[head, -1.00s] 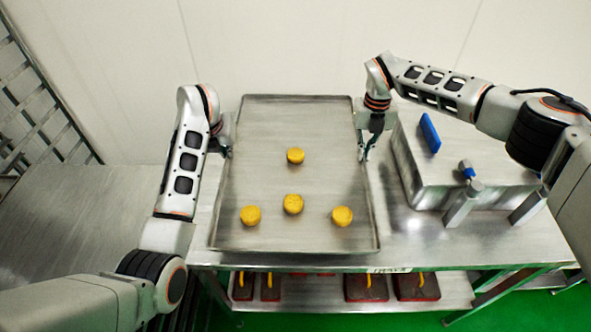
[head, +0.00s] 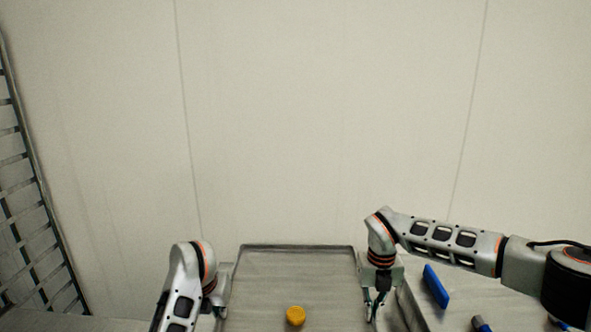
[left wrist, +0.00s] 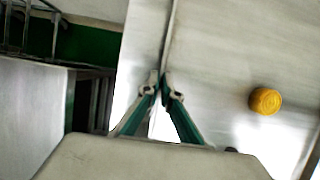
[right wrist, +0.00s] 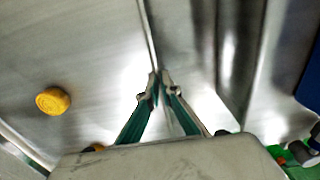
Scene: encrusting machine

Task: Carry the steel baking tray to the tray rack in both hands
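The steel baking tray (head: 285,268) lies flat at the bottom middle of the head view, its near part cut off. A yellow round piece (head: 295,316) sits on it. My left gripper (left wrist: 160,86) is shut on the tray's left rim in the left wrist view. My right gripper (right wrist: 160,82) is shut on the right rim in the right wrist view. In the head view, the left gripper (head: 221,308) and right gripper (head: 373,312) are at opposite sides of the tray. A barred metal frame, seemingly the tray rack (head: 40,225), shows at the far left, partly out of view.
A pale wall (head: 330,120) rises behind the tray. In the left wrist view, green floor (left wrist: 92,50) shows left of the tray.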

